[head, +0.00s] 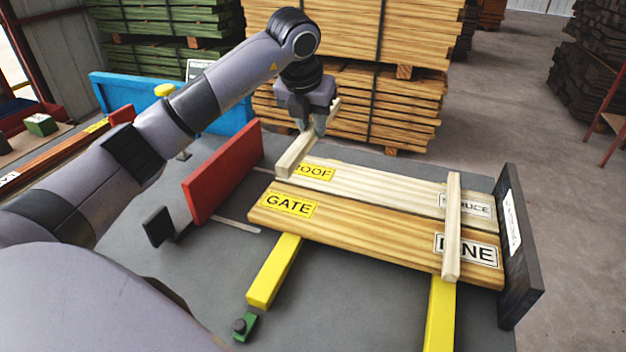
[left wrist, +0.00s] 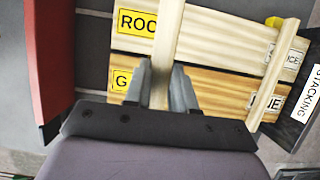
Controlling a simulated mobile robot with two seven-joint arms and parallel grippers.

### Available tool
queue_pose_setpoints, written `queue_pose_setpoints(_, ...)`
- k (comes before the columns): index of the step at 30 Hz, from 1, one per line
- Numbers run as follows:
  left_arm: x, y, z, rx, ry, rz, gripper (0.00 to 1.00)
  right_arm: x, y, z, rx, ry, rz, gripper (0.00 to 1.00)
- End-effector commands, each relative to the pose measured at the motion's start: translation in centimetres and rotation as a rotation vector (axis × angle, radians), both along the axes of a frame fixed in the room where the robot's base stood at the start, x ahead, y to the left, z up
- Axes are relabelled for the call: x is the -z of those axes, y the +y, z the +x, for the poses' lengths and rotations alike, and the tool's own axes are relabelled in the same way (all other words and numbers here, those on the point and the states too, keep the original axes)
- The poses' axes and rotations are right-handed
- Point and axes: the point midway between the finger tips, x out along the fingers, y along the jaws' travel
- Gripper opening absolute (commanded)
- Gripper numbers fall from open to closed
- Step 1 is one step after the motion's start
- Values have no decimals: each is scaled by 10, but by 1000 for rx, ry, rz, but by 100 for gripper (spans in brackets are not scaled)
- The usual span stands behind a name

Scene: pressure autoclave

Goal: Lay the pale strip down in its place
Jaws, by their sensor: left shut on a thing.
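My left gripper (head: 313,122) is shut on a pale strip (head: 294,160), which also runs between the fingers in the left wrist view (left wrist: 168,30). The strip is at the left end of two boards, one pale board marked ROOF (head: 385,190) and one golden board marked GATE and PINE (head: 365,228). I cannot tell whether the held strip touches the boards. A second pale strip (head: 452,225) lies across both boards near their right end. My right gripper is not in view.
Yellow bearers (head: 273,272) (head: 439,318) lie under the boards. A black upright panel (head: 515,245) stands at the boards' right end. A red upright panel (head: 222,172) stands left of them. Lumber stacks (head: 350,100) stand behind. A small green block (head: 245,326) sits in front.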

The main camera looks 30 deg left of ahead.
Motion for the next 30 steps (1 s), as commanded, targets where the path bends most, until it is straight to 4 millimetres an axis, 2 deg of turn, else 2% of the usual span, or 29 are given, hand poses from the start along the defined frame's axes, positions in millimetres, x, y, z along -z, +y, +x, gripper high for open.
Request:
queue_pose_setpoints(1, 16, 0, -1, 1, 5, 0, 0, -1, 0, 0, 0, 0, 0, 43)
queue_pose_setpoints(3, 34, 0, -1, 1, 5, 0, 0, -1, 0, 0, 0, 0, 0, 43)
queue_pose_setpoints(9, 78, 0, -1, 2, 3, -1, 0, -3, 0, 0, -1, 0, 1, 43)
queue_pose_setpoints(17, 98, 0, 0, 3, 0, -1, 0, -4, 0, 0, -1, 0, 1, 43)
queue_pose_setpoints(24, 132, 0, 0, 2, 2, -1, 0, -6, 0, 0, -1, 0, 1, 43)
queue_pose_setpoints(30, 136, 0, 0, 3, -2, -1, 0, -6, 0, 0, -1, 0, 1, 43)
